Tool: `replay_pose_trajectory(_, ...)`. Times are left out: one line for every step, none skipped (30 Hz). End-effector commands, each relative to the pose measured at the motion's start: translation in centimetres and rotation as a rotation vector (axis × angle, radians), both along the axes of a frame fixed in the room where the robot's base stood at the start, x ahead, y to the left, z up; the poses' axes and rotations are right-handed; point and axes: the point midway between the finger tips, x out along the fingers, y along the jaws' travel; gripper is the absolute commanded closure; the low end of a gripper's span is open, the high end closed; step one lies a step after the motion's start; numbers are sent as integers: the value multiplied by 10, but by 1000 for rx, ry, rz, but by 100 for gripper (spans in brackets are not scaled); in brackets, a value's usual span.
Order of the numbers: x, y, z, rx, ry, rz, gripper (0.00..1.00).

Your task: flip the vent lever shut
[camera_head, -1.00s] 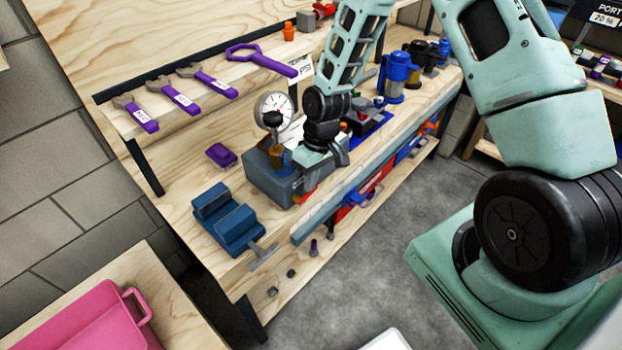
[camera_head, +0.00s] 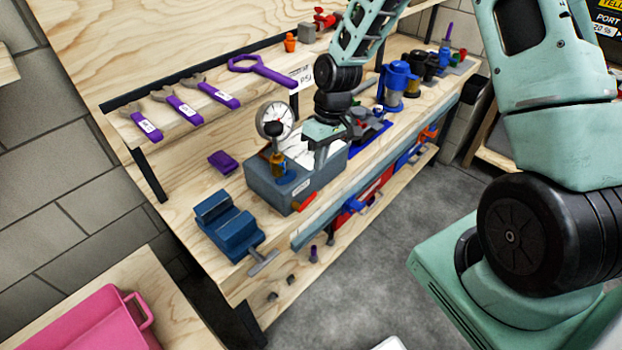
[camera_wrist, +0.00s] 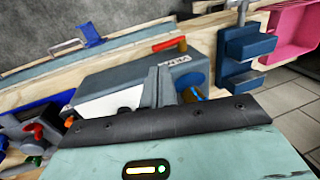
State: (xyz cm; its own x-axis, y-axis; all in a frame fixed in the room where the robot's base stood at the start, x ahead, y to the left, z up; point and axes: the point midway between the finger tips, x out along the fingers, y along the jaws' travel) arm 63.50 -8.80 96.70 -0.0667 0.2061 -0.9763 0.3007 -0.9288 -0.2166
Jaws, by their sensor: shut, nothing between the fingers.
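The vent lever (camera_head: 304,202) is a small red-orange handle low on the front of a grey test box (camera_head: 262,184). In the wrist view the lever (camera_wrist: 168,44) lies roughly along the box's edge, beside a brass fitting (camera_wrist: 183,44) and near a white label (camera_wrist: 177,62). My gripper (camera_head: 319,166) is above the box, behind and above the lever, clear of it. Its fingers (camera_wrist: 158,74) are together and empty in the wrist view, over the box top. Whether the fingertips touch the box top I cannot tell.
A blue vise (camera_head: 229,226) stands in front at left. A blue tray (camera_head: 372,138) with parts lies right. The space before the lever is clear.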

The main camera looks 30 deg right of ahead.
Motion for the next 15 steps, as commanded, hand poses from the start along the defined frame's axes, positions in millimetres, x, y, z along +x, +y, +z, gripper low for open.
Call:
replay_pose_trajectory(4,-8,5,-1,-5,-4,100)
replay_pose_trajectory(5,-12,8,-1,-5,-4,100)
replay_pose_trajectory(6,-16,12,-1,-4,-3,100)
replay_pose_trajectory(7,-18,15,-1,-4,-3,100)
replay_pose_trajectory(7,-21,17,-1,-3,-2,100)
replay_pose_trajectory(8,-23,19,-1,-1,0,100)
replay_pose_trajectory(8,-24,21,0,-2,0,100)
replay_pose_trajectory(9,-26,23,0,-2,0,100)
replay_pose_trajectory(9,-27,24,-1,-1,0,100)
replay_pose_trajectory(9,-28,25,-1,-1,0,100)
replay_pose_trajectory(9,-28,26,-1,-1,1,100)
replay_pose_trajectory(9,-29,26,0,0,1,100)
replay_pose_trajectory(9,-29,26,0,0,1,100)
replay_pose_trajectory(9,-29,26,0,0,1,100)
replay_pose_trajectory(9,-29,26,0,0,1,100)
